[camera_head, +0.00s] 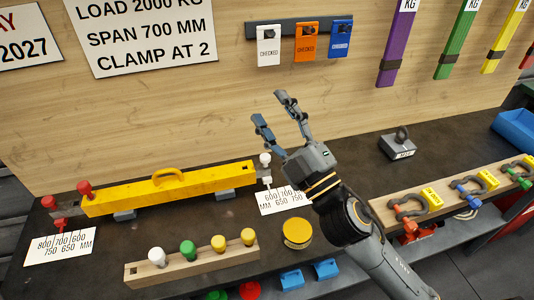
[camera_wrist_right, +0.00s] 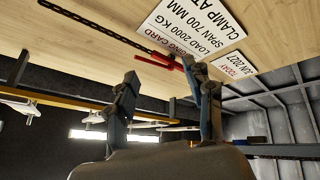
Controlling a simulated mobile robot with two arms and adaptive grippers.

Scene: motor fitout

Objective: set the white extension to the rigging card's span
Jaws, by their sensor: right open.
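The yellow spreader beam (camera_head: 170,190) lies on the dark bench, with a handle on top. The white extension (camera_head: 266,178) is at its right end, with an upright white-topped pin (camera_head: 265,159). The white scale card (camera_head: 284,199) below it reads 600 to 750 MM; the exact setting is too small to tell. The rigging card (camera_head: 145,32) on the wall reads SPAN 700 MM; it also shows in the right wrist view (camera_wrist_right: 190,33). My right gripper (camera_head: 270,109) is open and empty, raised above and right of the white pin, fingers pointing towards the wall. My left gripper is out of view.
The red extension (camera_head: 62,207) with red pins and its scale card (camera_head: 60,247) is at the beam's left end. A wooden block (camera_head: 192,264) with coloured pegs and a yellow disc (camera_head: 297,233) stand in front. A grey weight (camera_head: 398,146) and a shackle board (camera_head: 450,200) are at right.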

